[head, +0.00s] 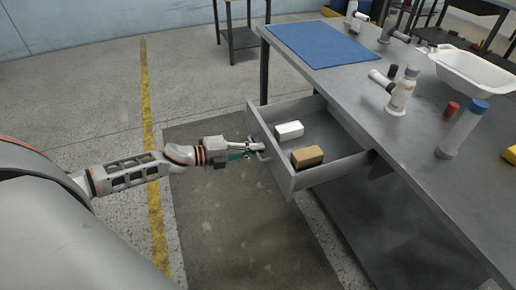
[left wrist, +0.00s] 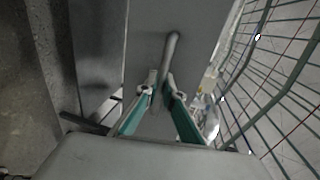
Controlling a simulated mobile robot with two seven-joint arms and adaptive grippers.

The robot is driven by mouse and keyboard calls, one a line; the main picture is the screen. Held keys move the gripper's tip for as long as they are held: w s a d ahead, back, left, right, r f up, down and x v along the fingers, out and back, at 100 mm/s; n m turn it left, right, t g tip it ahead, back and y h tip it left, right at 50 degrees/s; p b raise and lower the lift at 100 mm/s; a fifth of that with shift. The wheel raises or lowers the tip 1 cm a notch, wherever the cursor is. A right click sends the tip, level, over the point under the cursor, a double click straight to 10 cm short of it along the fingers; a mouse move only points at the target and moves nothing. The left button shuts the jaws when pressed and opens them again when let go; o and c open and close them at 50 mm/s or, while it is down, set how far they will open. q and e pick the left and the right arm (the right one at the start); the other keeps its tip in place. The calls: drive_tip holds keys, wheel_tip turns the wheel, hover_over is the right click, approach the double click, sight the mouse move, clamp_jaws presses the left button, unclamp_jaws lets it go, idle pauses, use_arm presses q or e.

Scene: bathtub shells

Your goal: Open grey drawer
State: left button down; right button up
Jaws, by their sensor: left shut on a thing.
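The grey drawer (head: 283,177) is pulled well out from under the left end of the grey workbench (head: 345,85). A white block (head: 289,130) and a brown block (head: 308,156) lie inside it. My left gripper (head: 258,150) is at the drawer's front, shut on its handle. In the left wrist view the fingertips of my left gripper (left wrist: 160,92) are closed around the handle (left wrist: 172,52), a grey bar on the drawer front (left wrist: 200,25). My right gripper is not in view.
A second table (head: 242,38) stands behind. The floor left of the drawer is clear.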

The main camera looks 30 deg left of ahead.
use_arm(q)
drive_tip(key=c, duration=2.5)
unclamp_jaws()
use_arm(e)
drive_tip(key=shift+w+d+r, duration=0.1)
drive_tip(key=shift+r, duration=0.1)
use_arm(q)
drive_tip(key=v, duration=1.2)
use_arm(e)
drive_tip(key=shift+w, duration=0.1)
use_arm(q)
drive_tip(key=shift+d, duration=0.1)
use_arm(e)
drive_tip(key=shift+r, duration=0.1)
